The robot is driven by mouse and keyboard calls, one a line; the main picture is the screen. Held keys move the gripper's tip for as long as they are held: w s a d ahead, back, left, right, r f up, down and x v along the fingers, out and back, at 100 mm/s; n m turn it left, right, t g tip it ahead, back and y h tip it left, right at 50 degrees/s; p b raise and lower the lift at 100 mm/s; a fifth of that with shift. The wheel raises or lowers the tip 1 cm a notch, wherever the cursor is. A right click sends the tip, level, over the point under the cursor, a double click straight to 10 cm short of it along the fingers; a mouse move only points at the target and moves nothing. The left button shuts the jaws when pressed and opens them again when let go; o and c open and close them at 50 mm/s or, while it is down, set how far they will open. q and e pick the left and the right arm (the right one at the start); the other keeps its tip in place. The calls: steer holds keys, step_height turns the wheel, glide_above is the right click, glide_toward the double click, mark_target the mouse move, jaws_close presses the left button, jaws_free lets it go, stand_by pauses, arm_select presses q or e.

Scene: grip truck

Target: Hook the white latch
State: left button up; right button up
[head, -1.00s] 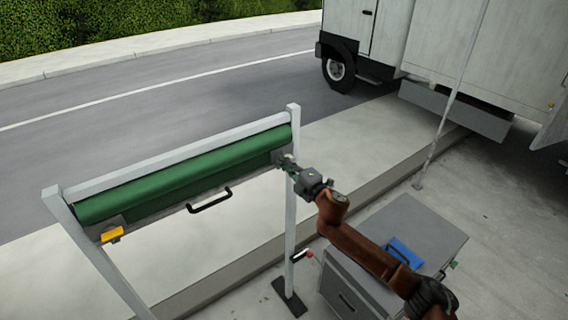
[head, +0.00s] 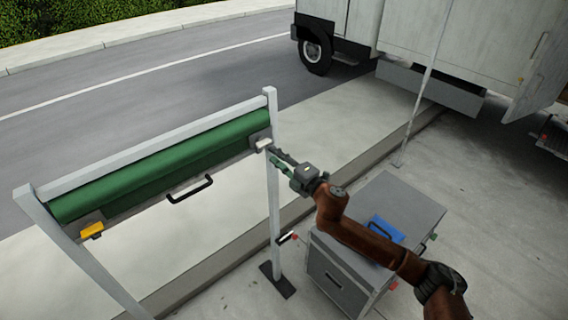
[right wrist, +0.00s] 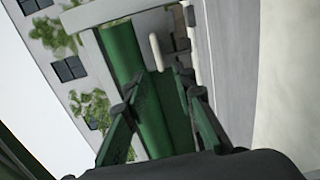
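The white latch (head: 263,144) is a small pale piece at the right end of the green roll (head: 150,172), by the top of the right post. In the right wrist view, a pale rounded bar (right wrist: 156,52) that looks like the latch stands upright just beyond my fingertips. My right gripper (head: 275,155) is just right of and slightly below the latch in the head view. In the right wrist view its green-padded fingers (right wrist: 158,82) are apart, with nothing between them. The fingers appear clear of the latch; exact depth is hard to tell. My left gripper is not in view.
A yellow latch (head: 92,230) is at the roll's left end, and a black handle (head: 190,188) hangs below the roll. A grey cabinet (head: 395,215) with a blue item (head: 386,228) stands under my right arm. A truck (head: 420,45) is parked behind.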

steer(key=shift+v, duration=2.35)
